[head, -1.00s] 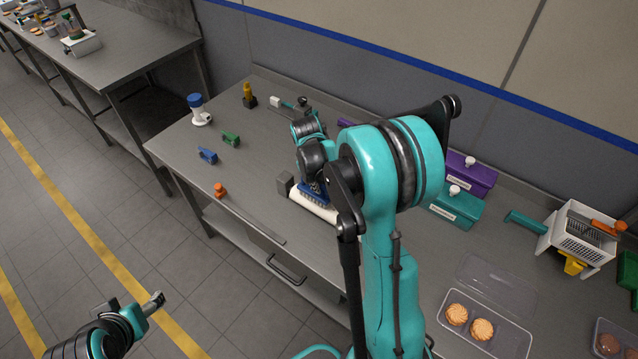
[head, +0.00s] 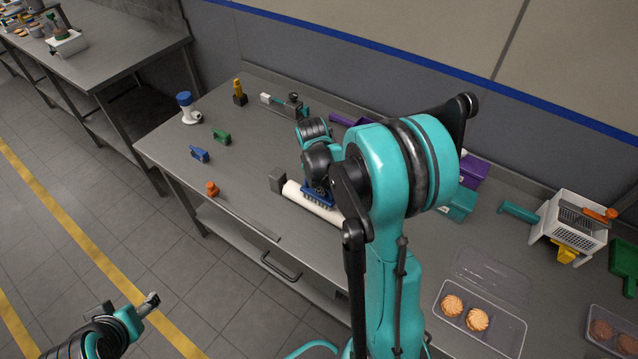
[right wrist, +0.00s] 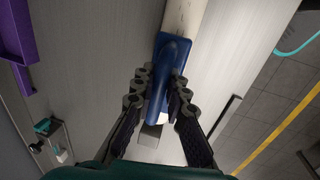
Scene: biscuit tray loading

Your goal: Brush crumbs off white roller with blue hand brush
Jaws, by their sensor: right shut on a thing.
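The white roller (head: 292,191) lies along the front part of the table, with a grey block (head: 277,180) at its left end. The blue hand brush (head: 318,194) is over the roller, bristles down against or just above it; contact is unclear. My right gripper (right wrist: 162,82) is shut on the blue brush (right wrist: 172,55) by its handle. In the right wrist view the roller (right wrist: 184,14) runs beyond the brush, with faint specks; I cannot tell crumbs clearly. My right arm hides the roller's right end in the head view. My left gripper (head: 150,303) is away from the table at lower left, jaw state unclear.
An orange-topped item (head: 212,188), blue clip (head: 199,154) and green clip (head: 222,137) lie left of the roller. A biscuit tray (head: 478,322), white basket (head: 572,222) and purple box (head: 474,170) stand right.

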